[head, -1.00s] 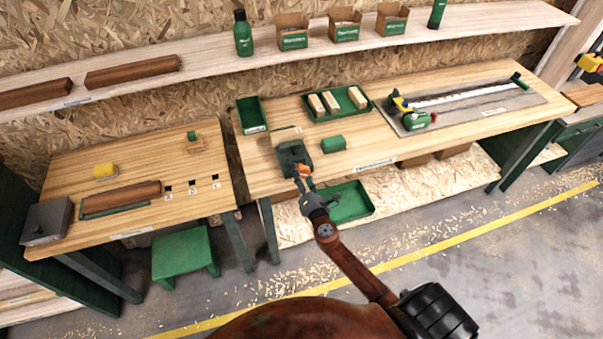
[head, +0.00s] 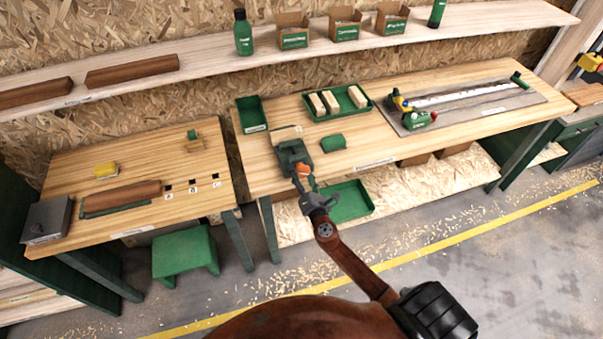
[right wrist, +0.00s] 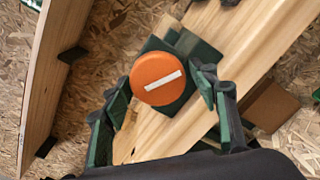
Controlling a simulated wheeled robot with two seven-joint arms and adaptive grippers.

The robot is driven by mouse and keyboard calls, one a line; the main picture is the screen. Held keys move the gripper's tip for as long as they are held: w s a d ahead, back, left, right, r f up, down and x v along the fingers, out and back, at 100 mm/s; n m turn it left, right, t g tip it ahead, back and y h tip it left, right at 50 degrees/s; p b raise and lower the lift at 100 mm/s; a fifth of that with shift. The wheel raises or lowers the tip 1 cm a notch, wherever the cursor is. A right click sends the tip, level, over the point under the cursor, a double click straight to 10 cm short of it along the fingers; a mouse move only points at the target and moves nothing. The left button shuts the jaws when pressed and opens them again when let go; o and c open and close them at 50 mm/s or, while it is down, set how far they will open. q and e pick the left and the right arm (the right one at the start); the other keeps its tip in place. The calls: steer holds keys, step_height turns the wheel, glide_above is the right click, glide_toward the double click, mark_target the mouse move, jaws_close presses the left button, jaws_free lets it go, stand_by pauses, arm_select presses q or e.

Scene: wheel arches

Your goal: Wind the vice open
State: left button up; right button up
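The dark green vice (head: 293,152) is fixed at the front edge of the middle bench, with a pale wooden piece at its back. Its round orange knob (head: 303,169) faces the front. In the right wrist view the knob (right wrist: 157,78) shows a white stripe, tilted up to the right. My right gripper (head: 305,182) is in front of the knob. In the right wrist view its two green-padded fingers (right wrist: 162,92) stand apart, one on each side of the knob, with gaps visible. I cannot tell how deep the knob sits between them. My left gripper is out of view.
A green block (head: 333,143) lies right of the vice. A green tray of wooden blocks (head: 356,111) and a small green bin (head: 251,127) stand behind. A green tray (head: 350,214) is on the lower shelf below. A green stool (head: 184,256) stands left.

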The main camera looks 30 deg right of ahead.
steer(key=shift+o, duration=0.4)
steer(key=v, duration=1.2)
